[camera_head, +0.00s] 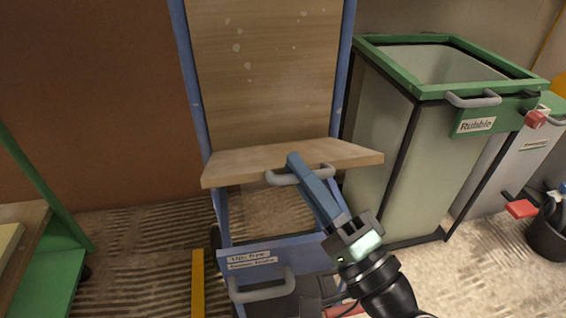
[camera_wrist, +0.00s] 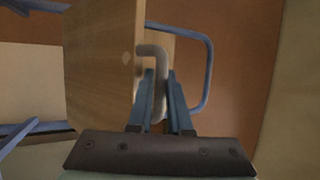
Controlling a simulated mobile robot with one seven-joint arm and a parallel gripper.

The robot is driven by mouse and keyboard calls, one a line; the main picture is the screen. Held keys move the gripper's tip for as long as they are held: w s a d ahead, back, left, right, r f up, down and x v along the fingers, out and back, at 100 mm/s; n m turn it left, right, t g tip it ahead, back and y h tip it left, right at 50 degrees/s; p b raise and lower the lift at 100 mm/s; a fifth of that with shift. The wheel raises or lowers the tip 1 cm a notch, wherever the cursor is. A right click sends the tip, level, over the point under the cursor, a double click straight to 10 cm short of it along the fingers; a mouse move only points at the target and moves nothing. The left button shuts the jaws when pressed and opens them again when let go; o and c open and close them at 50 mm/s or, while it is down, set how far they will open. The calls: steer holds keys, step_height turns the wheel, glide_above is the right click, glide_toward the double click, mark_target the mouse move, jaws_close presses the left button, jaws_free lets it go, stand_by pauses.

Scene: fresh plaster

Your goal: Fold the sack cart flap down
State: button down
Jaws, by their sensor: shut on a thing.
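The sack cart (camera_head: 188,80) has a blue frame with a wooden back panel. Its wooden flap (camera_head: 240,163) sticks out from the frame, close to level. A grey handle (camera_head: 281,179) is fixed to the flap's front edge. My gripper (camera_head: 296,162) is shut on this handle, reaching it from the lower right. In the wrist view the flap (camera_wrist: 100,70) stands at left and the handle (camera_wrist: 152,52) passes between my gripper's fingers (camera_wrist: 155,90). The fingers hide part of the handle.
A green-framed bin (camera_head: 425,65) labelled Rubble stands close at right. A lower blue panel (camera_head: 262,255) with a label and another grey handle (camera_head: 262,289) is below the flap. A green rack (camera_head: 50,270) stands at left. A dark bucket (camera_head: 546,238) is at far right.

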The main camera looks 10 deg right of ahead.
steer(key=shift+n+t+y, duration=0.4)
steer(key=shift+n+y, duration=0.1)
steer(key=shift+y, duration=0.1)
steer(key=shift+s+d+f+b, duration=0.1)
steer(key=shift+s+f+b, duration=0.55)
steer(key=shift+f+b, duration=1.35)
steer(key=shift+s+f+b, duration=0.65)
steer(key=shift+f+b, duration=0.3)
steer(key=shift+f, duration=2)
steer(key=shift+s+d+f+b, duration=0.1)
steer(key=shift+s+f+b, duration=0.55)
steer(key=shift+f+b, duration=1.35)
steer(key=shift+f+p, duration=0.5)
steer(key=shift+a, duration=0.1)
steer(key=c, duration=1.1)
jaws_free()
steer(key=shift+p+v, duration=2.5)
steer(key=shift+v, duration=3.85)
